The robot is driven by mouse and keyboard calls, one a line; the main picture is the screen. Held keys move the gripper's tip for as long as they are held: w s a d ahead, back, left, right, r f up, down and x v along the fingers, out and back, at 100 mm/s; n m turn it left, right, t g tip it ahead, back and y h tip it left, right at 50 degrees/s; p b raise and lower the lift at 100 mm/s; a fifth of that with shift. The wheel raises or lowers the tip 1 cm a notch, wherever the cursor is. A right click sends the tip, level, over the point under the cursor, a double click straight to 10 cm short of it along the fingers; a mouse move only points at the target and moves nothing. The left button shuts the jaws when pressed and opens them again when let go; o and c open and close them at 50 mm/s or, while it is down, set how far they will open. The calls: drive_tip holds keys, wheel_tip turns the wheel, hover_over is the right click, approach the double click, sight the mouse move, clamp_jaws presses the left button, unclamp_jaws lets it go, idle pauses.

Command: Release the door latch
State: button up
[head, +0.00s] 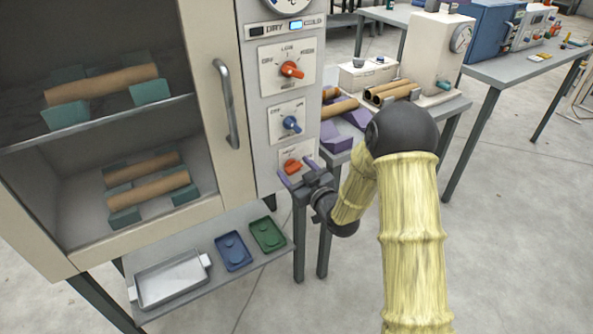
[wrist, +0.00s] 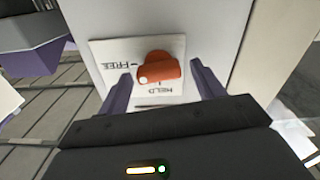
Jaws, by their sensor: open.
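The door latch is an orange-red turn knob (head: 292,166) on a white plate, lowest on the cabinet's control panel. In the wrist view the knob (wrist: 160,70) has a grip bar lying nearly sideways. The pale dot on its left end is just below the FREE mark; the HELD mark is under the knob. My gripper (head: 297,172) is in front of this plate. In the wrist view its two purple fingers (wrist: 160,76) are apart, one on each side of the knob. The cabinet door (head: 241,160) looks closed, with a vertical grey handle (head: 226,103).
Above the latch are a blue knob (head: 290,123) and another orange-red knob (head: 291,69). Below the cabinet a shelf holds a metal tray (head: 168,279), a blue dish (head: 233,251) and a green dish (head: 267,234). A bench with brown tubes (head: 392,91) stands right of the panel.

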drive_tip(key=c, duration=1)
drive_tip(key=shift+m+b, duration=0.45)
drive_tip(key=shift+m, duration=0.65)
drive_tip(key=o, duration=1)
